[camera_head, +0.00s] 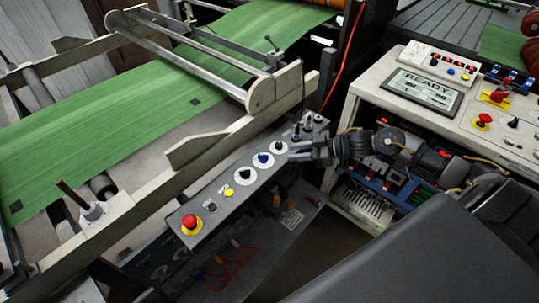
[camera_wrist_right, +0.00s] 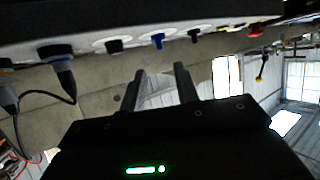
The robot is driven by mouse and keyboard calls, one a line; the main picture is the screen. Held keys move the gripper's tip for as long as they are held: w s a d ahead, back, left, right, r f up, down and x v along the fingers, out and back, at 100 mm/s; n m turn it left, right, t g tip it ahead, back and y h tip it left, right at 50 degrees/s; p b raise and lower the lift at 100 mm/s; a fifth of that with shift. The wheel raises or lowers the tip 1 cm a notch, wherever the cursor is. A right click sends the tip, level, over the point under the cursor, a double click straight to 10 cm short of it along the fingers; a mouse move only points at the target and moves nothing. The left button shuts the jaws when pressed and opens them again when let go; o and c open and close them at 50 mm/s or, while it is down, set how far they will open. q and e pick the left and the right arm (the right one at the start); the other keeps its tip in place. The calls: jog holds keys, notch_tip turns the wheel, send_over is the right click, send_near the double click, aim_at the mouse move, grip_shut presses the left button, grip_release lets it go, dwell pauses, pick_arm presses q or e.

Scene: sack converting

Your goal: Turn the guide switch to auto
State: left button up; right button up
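A grey control panel (camera_head: 205,232) runs along the front of the machine. It carries three rotary knobs on white discs: a black one (camera_head: 245,174), a blue one (camera_head: 263,160) and another black one (camera_head: 280,147). Their labels are too small to read, so I cannot tell which is the guide switch. My right gripper (camera_head: 293,151) is beside the far black knob, fingers pointing left. In the right wrist view the gripper (camera_wrist_right: 161,71) is open and empty, below the blue knob (camera_wrist_right: 158,40) and apart from it. My left gripper is not in view.
A red mushroom button (camera_head: 190,222) and a yellow button (camera_head: 228,192) sit at the panel's near end. Cabled plugs (camera_wrist_right: 60,65) stand at its other end. A green web (camera_head: 100,120) and rails lie behind. A console with a READY screen (camera_head: 422,91) stands right.

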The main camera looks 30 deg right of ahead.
aim_at(267, 156)
jog(key=p+x, duration=0.1)
jog(key=x, duration=0.8)
jog(key=shift+w+a+f, duration=0.2)
jog(key=shift+a, duration=0.05)
grip_shut()
